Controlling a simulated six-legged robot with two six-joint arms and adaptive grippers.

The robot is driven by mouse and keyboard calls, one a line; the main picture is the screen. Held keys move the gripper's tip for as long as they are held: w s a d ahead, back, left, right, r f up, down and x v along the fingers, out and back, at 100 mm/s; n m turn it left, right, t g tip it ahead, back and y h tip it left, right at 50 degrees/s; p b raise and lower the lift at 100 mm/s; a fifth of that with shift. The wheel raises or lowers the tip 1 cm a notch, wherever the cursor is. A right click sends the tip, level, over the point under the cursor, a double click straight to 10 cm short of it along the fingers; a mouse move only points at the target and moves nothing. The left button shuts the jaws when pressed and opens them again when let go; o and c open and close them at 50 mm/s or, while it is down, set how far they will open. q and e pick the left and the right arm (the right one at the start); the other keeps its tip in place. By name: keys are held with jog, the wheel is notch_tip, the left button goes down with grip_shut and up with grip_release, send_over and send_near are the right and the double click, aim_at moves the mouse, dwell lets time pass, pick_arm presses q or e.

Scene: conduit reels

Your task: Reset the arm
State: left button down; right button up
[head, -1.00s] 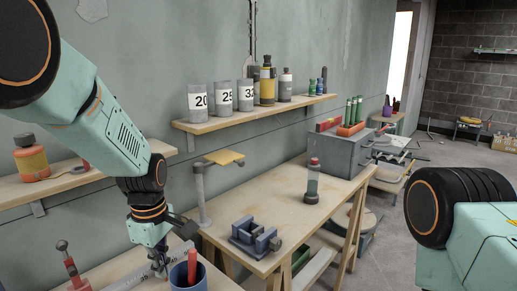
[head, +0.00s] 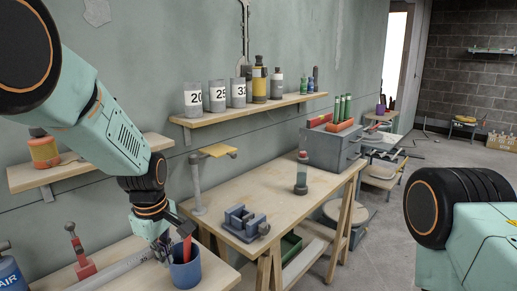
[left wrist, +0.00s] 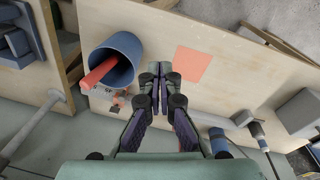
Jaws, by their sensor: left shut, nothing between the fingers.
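My left gripper (head: 163,246) hangs from the left arm, over the near bench, just left of the blue cup (head: 185,267). In the left wrist view, the left gripper (left wrist: 160,70) has its fingertips together with nothing between them. The blue cup (left wrist: 118,50) stands beside the fingertips there, with a red stick (left wrist: 99,74) leaning out of it. A flat red square (left wrist: 193,65) lies on the bench on the other side of the fingertips. My right arm shows at the right of the head view, but its gripper is out of view.
A grey vise (head: 245,223) and a bottle (head: 302,174) stand on the farther bench. A grey toolbox (head: 334,147) is at its far end. A wall shelf (head: 240,110) holds numbered cups. A blue bottle (head: 10,273) is at lower left.

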pick_arm(q)
jog(key=s+a+f+m+t+b, duration=0.1)
jog(key=s+f+m+t, duration=0.1)
jog(key=s+f+m, duration=0.45)
jog(key=s+a+f+m+t, duration=0.15)
jog(key=f+m, duration=0.25)
jog(key=f, duration=0.5)
jog(key=s+f+m+g+b, duration=0.1)
jog(key=s+f, duration=0.4)
jog(key=s, duration=0.8)
jog(key=s+f+m+g+b, duration=0.1)
jog(key=s+f+g, duration=0.2)
jog(key=s, duration=1.1)
notch_tip(320, 180, down, 3)
jog(key=shift+s+f+g, duration=0.15)
jog(key=shift+s+g, duration=0.1)
jog(key=shift+g, duration=0.1)
jog(key=shift+s+d, duration=0.1)
